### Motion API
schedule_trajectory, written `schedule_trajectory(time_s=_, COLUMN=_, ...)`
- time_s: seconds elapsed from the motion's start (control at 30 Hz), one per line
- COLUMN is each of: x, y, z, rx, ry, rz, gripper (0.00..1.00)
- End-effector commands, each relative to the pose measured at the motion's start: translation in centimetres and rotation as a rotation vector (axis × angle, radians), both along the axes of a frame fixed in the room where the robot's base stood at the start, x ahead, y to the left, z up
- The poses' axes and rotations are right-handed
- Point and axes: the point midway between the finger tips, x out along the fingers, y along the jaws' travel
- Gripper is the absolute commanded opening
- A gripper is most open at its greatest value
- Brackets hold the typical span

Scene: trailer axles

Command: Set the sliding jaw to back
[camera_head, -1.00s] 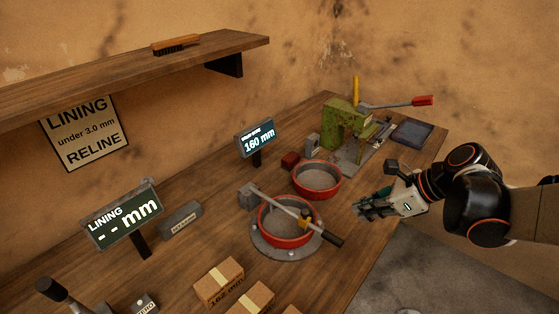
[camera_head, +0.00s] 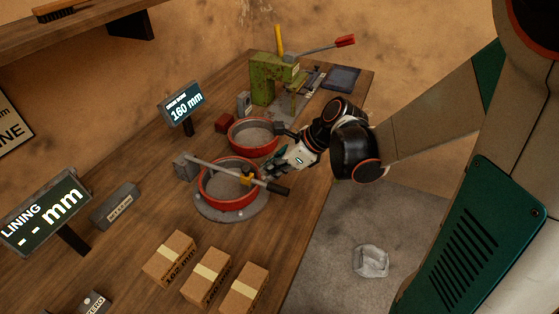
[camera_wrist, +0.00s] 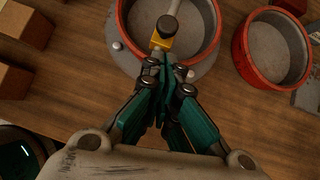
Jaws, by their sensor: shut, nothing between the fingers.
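The sliding jaw, a small yellow block (camera_head: 247,178), sits on a grey bar (camera_head: 215,169) that lies across the near red drum (camera_head: 205,190). In the wrist view the yellow jaw (camera_wrist: 162,41) is just past my fingertips, over the drum's near rim. My gripper (camera_head: 270,172) is shut and empty, beside the drum's right side, close to the jaw. In the wrist view the closed fingers (camera_wrist: 167,62) point at the jaw; whether they touch it I cannot tell.
A second red drum (camera_head: 230,133) stands behind. A green press (camera_head: 268,80) with a red-tipped lever stands at the back. Several cardboard boxes (camera_head: 208,276) lie at the front. Two displays (camera_head: 182,104) stand at left. Bare wood (camera_head: 140,170) lies left of the drums.

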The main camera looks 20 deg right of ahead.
Motion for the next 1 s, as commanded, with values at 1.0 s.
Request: schedule_trajectory(time_s=1.0, x=3.6, y=4.2, z=-0.4, rx=0.0, ry=0.001, rz=0.001, gripper=0.0)
